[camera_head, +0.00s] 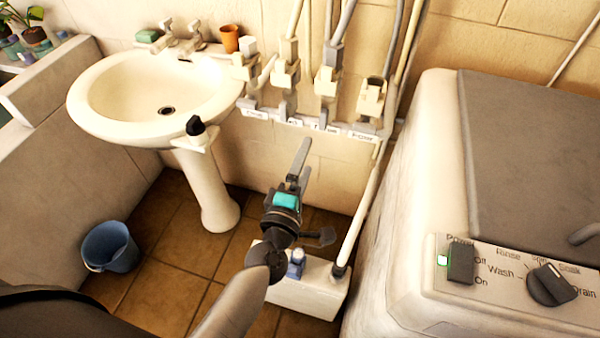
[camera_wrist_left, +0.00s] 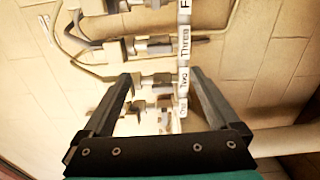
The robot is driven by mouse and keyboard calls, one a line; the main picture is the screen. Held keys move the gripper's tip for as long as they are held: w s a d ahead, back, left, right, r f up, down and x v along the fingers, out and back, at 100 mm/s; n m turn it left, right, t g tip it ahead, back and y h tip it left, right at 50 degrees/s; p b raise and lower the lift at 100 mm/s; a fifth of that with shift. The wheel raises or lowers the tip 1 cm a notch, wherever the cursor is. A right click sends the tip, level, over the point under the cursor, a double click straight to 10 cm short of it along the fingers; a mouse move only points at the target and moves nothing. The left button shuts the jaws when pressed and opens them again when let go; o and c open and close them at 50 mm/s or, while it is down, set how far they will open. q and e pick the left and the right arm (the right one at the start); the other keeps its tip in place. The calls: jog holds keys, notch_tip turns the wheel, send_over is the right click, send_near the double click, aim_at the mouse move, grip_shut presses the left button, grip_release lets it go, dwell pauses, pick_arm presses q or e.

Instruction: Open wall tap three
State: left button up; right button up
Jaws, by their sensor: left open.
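Several wall taps stand in a row on the tiled wall in the head view, with a strip of labels below them. Wall tap three (camera_head: 327,82) is a pale block-shaped tap on a grey pipe, third from the left. In the left wrist view, its fitting (camera_wrist_left: 160,44) lies beside the label "Three" (camera_wrist_left: 185,40). My left gripper (camera_head: 303,155) is open and empty, below the labels and apart from the taps. In the left wrist view, the tap beside "Two" (camera_wrist_left: 150,80) shows between the fingers. My right gripper is not in view.
A white washbasin (camera_head: 120,125) on a pedestal stands at the left. A washing machine (camera_head: 420,130) fills the right. A blue bucket (camera_head: 110,248) and a white box (camera_head: 315,292) are on the floor. Vertical pipes (camera_head: 400,45) run up the wall beside the taps.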

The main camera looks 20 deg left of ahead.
pick_arm(q)
jog(key=shift+s, duration=1.6)
